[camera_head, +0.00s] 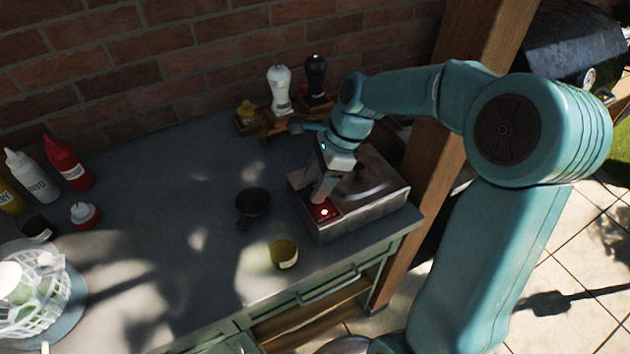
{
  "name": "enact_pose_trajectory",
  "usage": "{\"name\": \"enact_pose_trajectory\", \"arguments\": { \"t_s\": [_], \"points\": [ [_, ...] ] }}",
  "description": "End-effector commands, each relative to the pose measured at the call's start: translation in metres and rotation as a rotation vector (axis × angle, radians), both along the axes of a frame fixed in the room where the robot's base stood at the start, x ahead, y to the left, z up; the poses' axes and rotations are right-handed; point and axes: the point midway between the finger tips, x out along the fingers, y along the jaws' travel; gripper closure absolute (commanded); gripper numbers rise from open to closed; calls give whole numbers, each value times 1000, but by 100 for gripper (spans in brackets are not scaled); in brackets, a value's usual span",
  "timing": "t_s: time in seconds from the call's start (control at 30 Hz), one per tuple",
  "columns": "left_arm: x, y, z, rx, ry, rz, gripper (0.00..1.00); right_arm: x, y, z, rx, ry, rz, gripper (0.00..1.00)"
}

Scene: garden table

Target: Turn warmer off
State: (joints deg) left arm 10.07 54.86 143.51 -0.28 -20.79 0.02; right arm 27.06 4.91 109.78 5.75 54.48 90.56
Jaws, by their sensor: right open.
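The warmer (357,213) is a grey metal box at the right end of the counter. A red square switch with a bright spot (323,212) sits on its top near the front left corner. My right gripper (322,199) reaches down from above with its fingers just over the red switch. I cannot tell whether the fingers touch it. The gripper holds nothing that I can see. The arm hides part of the warmer's back. My left gripper is out of view.
A dark cup (252,205) and a yellow jar (284,254) stand left of the warmer. White and black grinders (280,90) stand on a wooden rack behind. Squeeze bottles (68,163) and a white wire basket (38,290) are at the left. The middle counter is clear.

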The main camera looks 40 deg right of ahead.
Motion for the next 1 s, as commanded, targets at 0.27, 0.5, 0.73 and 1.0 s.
{"name": "enact_pose_trajectory", "arguments": {
  "t_s": [0.27, 0.5, 0.73, 1.0],
  "points": [
    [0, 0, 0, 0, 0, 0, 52, 4, 3, -9, 0, -1, 0, 43],
    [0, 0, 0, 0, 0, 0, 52, 4, 3, -8, 0, -1, 0, 82],
    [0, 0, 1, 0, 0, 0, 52, 4, 3, -8, 0, -1, 4, 97],
    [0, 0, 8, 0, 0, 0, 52, 4, 2, -7, 0, 2, 88, 97]
  ]
}}
